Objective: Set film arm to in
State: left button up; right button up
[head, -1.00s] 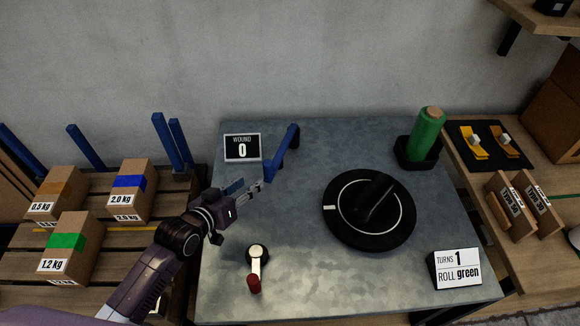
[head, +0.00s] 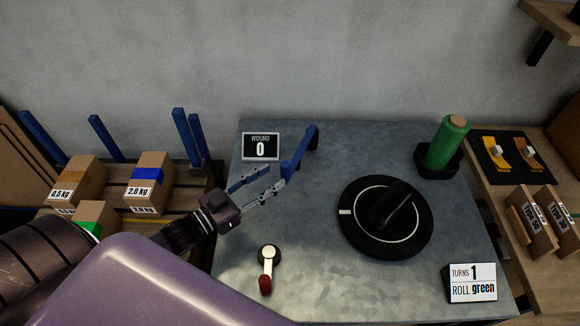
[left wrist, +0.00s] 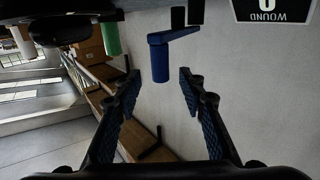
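A blue arm (head: 301,152), which looks like the film arm, stands at the back of the grey metal table (head: 320,290), beside the "WOUND 0" sign. It slants from a dark mount at its upper right down to a lower end at the left. My left gripper (head: 277,178) is open and empty, with its fingertips just short of that lower end. In the left wrist view the blue arm (left wrist: 160,60) shows ahead, its post between the spread fingers (left wrist: 158,84) but beyond the tips. No contact shows. My right gripper is not in view.
A black turntable (head: 350,235) with a black handle fills the table's middle right. A red-handled lever (head: 267,268) stands at front left. A green roll (head: 447,140) stands at back right. The "WOUND 0" sign (head: 261,147) is close to my gripper. A "TURNS 1, ROLL green" sign (head: 472,283) stands front right.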

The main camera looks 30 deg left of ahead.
aim_at(282, 171)
pick_arm(q)
jog(key=shift+p+x, duration=0.3)
jog(key=shift+x, duration=2.75)
grip_shut()
